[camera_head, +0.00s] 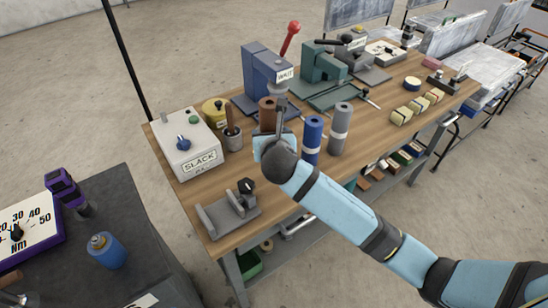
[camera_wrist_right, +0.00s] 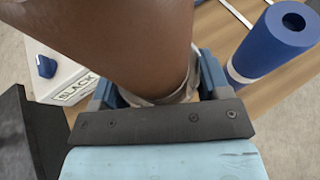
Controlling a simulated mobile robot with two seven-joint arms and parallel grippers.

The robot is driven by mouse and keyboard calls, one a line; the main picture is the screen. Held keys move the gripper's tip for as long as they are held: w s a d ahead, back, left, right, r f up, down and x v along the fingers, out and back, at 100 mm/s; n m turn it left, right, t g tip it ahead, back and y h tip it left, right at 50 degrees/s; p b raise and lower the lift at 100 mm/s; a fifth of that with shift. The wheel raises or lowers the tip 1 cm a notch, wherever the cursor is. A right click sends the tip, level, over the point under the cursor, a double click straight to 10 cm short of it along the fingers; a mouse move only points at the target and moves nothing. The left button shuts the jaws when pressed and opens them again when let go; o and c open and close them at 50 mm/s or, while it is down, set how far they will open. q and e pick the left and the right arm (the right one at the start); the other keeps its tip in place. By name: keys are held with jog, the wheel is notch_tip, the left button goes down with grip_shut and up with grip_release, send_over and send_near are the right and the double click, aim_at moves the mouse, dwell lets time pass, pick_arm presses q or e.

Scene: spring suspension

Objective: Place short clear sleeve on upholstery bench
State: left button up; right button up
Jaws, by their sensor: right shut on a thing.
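A brown roll (camera_head: 267,105) stands upright among other rolls on the wooden bench (camera_head: 220,222). My right gripper (camera_head: 272,133) is at its lower part, mostly hidden behind my wrist. In the right wrist view the brown roll (camera_wrist_right: 110,35) fills the top, and my right gripper (camera_wrist_right: 158,92) is shut around its lower end. A pale, see-through-looking band (camera_wrist_right: 165,97) rings the roll there, between the fingers. I cannot tell for certain whether this band is the short clear sleeve. My left gripper is not in view.
A blue roll (camera_head: 312,134) and a grey roll (camera_head: 340,124) stand just right of my gripper. A white SLACK box (camera_head: 190,145), a grey clamp fixture (camera_head: 228,212) and a blue press (camera_head: 262,72) are nearby. Bare wood shows along the front left.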

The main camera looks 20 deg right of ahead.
notch_tip(320, 180, down, 9)
jog(key=shift+r+b, duration=0.2)
jog(key=shift+b, duration=0.45)
jog(key=o, duration=0.9)
jog(key=shift+f, duration=0.1)
